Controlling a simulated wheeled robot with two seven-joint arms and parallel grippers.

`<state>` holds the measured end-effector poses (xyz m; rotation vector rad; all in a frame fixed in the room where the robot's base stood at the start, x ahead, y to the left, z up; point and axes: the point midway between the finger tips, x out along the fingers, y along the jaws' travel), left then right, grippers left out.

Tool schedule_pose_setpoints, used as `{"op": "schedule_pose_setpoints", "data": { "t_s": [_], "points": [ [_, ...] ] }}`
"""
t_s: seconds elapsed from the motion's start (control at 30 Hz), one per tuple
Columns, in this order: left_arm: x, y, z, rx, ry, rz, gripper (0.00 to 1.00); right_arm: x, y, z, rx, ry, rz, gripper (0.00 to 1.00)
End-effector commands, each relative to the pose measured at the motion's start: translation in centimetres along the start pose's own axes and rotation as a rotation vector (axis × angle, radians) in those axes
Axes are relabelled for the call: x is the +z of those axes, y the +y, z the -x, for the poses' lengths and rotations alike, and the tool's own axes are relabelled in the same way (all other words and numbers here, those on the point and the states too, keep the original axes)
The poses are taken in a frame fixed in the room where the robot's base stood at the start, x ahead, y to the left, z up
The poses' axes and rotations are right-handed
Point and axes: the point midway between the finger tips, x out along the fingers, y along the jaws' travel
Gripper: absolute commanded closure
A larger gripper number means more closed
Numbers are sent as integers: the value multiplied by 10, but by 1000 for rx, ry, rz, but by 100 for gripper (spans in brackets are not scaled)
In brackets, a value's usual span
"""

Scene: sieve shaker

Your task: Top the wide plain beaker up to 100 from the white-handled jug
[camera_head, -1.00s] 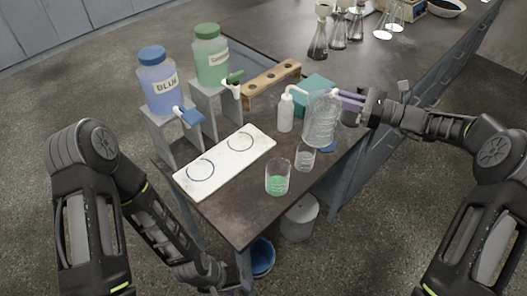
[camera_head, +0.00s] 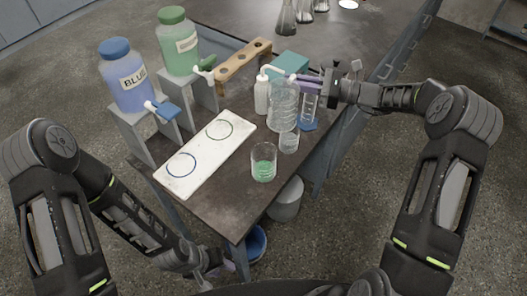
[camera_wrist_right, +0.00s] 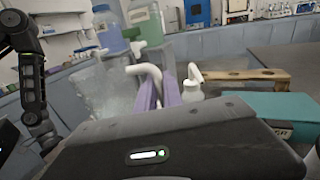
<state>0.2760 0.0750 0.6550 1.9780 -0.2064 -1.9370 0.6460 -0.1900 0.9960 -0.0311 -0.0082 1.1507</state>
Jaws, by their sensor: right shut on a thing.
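The clear jug (camera_head: 284,106) stands nearly upright in my right gripper (camera_head: 303,77), whose purple fingers are shut on its white handle (camera_wrist_right: 150,76). The jug also shows in the right wrist view (camera_wrist_right: 105,88). I cannot tell whether its base touches the table. A wide beaker (camera_head: 263,164) with green liquid in its lower part stands near the table's front edge, left of and nearer than the jug. A smaller clear beaker (camera_head: 289,141) stands just in front of the jug. My left gripper (camera_head: 222,266) hangs low before the table, away from everything; its jaws are unclear.
A white board (camera_head: 205,155) with two rings lies left of the beakers. Blue (camera_head: 126,82) and green (camera_head: 180,45) bottles with taps stand on grey stands. A white wash bottle (camera_head: 262,95), teal box (camera_head: 291,63), wooden rack (camera_head: 243,60) and measuring cylinder (camera_head: 309,106) surround the jug.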

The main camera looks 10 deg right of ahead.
Motion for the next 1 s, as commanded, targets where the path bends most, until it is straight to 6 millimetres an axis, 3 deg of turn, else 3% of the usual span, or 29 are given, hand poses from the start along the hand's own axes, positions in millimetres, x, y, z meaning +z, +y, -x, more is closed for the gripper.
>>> {"op": "schedule_pose_setpoints", "data": {
  "t_s": [1.0],
  "points": [
    [-1, -3, -11, 4, 3, -3, 65, 41, 41, -8, -2, 83, 437, 100]
  ]
}}
